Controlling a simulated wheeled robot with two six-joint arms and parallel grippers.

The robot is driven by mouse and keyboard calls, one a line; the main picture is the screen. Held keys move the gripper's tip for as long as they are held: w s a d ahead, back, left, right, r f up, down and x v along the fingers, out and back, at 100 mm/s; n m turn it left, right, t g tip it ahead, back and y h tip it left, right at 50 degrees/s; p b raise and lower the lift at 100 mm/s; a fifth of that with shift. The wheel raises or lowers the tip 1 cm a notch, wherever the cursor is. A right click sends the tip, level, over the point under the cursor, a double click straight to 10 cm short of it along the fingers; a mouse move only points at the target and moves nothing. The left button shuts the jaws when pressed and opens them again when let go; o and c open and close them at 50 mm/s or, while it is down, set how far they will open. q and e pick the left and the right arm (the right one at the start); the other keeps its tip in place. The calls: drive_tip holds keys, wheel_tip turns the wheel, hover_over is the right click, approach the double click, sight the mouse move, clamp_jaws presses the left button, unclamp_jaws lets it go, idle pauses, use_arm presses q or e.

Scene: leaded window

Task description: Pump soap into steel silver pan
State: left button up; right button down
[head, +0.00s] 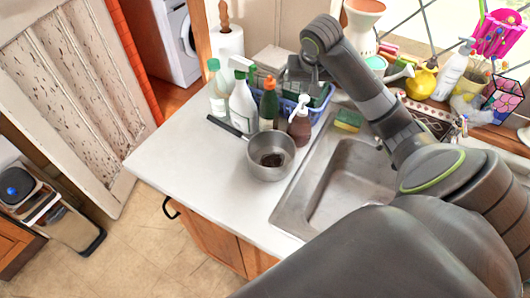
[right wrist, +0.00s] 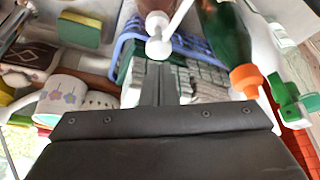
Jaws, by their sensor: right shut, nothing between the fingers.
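The steel pan (head: 258,171) stands on the white counter left of the sink, its dark handle pointing to the upper left. Some dark contents lie in its bottom. A brown soap bottle (head: 300,133) with a white pump stands upright just behind the pan. In the right wrist view the white pump head (right wrist: 158,49) is just beyond the fingertips, with the brown body (right wrist: 157,5) at the top edge. My right gripper (head: 301,78) is shut and empty, above and behind the bottle; its fingers (right wrist: 158,75) also show in the wrist view. Contact with the pump cannot be told. My left gripper is not in view.
A green-and-orange bottle (head: 269,105) and a white spray bottle (head: 243,108) stand left of the soap. A blue basket (head: 318,113) is behind it. A sponge (head: 347,121) lies by the sink (head: 350,180). The counter (head: 190,160) left of the pan is clear.

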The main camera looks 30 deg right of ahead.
drive_tip(key=shift+f, duration=0.1)
idle(0.5)
drive_tip(key=shift+f, duration=1.35)
drive_tip(key=shift+r+p, duration=1.35)
drive_tip(key=shift+p, duration=0.1)
drive_tip(key=shift+r, duration=0.1)
wheel_tip(320, 180, up, 4)
drive_tip(key=p, duration=0.6)
drive_tip(key=shift+r, duration=0.9)
